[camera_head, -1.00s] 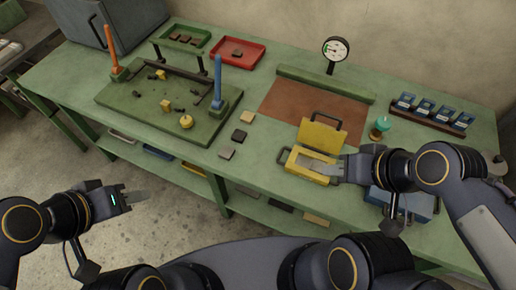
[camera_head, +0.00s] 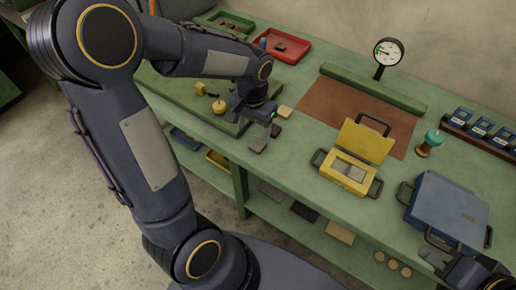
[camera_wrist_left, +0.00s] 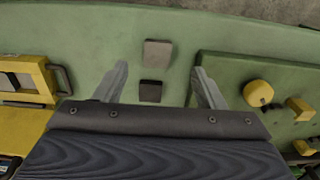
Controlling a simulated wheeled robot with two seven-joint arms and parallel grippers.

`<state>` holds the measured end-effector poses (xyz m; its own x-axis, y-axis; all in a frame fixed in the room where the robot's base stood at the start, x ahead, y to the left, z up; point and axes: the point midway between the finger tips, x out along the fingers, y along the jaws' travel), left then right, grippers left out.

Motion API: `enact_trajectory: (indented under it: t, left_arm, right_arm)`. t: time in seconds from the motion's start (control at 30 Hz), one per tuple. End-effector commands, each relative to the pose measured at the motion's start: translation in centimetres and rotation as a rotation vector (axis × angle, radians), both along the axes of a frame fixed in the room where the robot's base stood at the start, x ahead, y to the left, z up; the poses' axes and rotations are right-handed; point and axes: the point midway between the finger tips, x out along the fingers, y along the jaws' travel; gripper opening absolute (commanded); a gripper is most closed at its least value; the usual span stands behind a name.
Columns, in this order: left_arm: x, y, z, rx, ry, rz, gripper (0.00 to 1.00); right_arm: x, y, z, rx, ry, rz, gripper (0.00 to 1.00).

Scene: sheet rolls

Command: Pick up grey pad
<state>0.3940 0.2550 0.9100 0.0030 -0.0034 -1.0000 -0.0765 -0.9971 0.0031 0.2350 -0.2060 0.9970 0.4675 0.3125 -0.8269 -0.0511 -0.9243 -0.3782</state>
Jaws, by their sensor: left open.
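The grey pad (camera_head: 258,143) lies flat on the green bench near its front edge. In the left wrist view the grey pad (camera_wrist_left: 157,53) lies between and a little beyond the fingertips. A black pad (camera_wrist_left: 151,91) lies beside it, nearer the wrist; it also shows in the head view (camera_head: 275,130). My left gripper (camera_wrist_left: 160,67) is open and empty above the pads, apart from them. My right gripper (camera_head: 436,256) is at the lower right, by the blue case; its jaws are not clear.
A beige pad (camera_head: 284,111) lies behind the black one. The green fixture board (camera_head: 200,113) with yellow knobs is on the left. An open yellow case (camera_head: 345,172) and a closed blue case (camera_head: 447,210) stand to the right. Bench between pads and yellow case is clear.

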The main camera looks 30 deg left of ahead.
Motion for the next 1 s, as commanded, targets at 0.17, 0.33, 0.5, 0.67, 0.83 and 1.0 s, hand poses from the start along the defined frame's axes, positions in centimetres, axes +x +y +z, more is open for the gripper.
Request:
enact_trajectory:
  t: [0.17, 0.33, 0.5, 0.67, 0.83, 1.0]
  left_arm:
    - [0.1, 0.0, -2.1, 0.006, 0.009, -0.003, 0.64]
    - [0.1, -0.2, -4.0, 0.005, 0.01, -0.003, 0.64]
    - [0.1, -0.4, -6.7, 0.004, 0.009, -0.002, 0.64]
    - [0.2, -0.4, -7.7, 0.003, 0.005, -0.002, 0.64]
    - [0.2, -0.4, -7.8, 0.003, 0.004, -0.002, 0.64]
    - [0.2, -0.4, -7.7, 0.003, 0.004, -0.002, 0.47]
  right_arm:
    - [0.0, 0.0, -0.1, 0.0, 0.0, 0.0, 0.28]
    - [0.0, 0.0, 0.0, 0.0, -0.001, 0.0, 0.28]
    - [0.0, 0.0, 0.0, 0.0, -0.001, 0.0, 0.28]
    - [0.0, 0.0, 0.0, 0.0, 0.0, 0.0, 0.28]
    - [0.0, 0.0, 0.0, 0.0, 0.0, 0.0, 0.28]
    - [0.0, 0.0, 0.0, 0.0, 0.0, 0.0, 0.28]
